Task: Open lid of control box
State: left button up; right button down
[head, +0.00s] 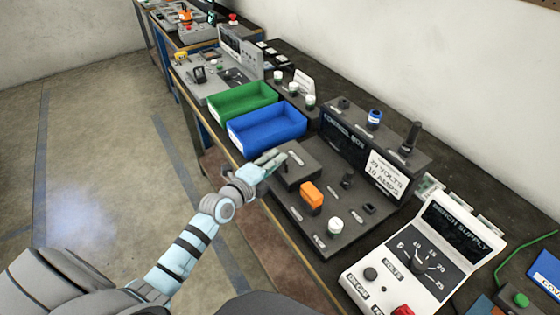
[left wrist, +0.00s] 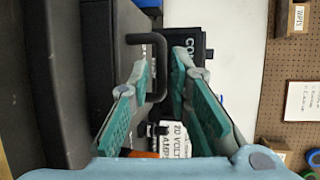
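The control box (head: 345,225) is a dark grey console on the bench, with a raised back panel reading "CONTROL BOX". Its lid (head: 300,168) is a dark raised block at the console's left end and looks closed. My left gripper (head: 272,160) is at the lid's left edge. In the left wrist view, its two teal fingers (left wrist: 162,65) are apart. A black U-shaped handle (left wrist: 161,55) stands out from a dark flat face, with its outer bar seen between the fingers. I cannot tell whether the fingers touch it. My right gripper is not in view.
An orange switch (head: 312,195) and a white knob (head: 335,225) stand on the console near the lid. Blue (head: 268,128) and green (head: 242,101) bins sit beyond it. A bench supply (head: 412,262) stands close on the right. The floor left of the bench is clear.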

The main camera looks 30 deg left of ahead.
aim_at(292, 156)
pick_arm(q)
jog(key=shift+x, duration=1.55)
grip_shut()
jog(key=shift+r, duration=0.1)
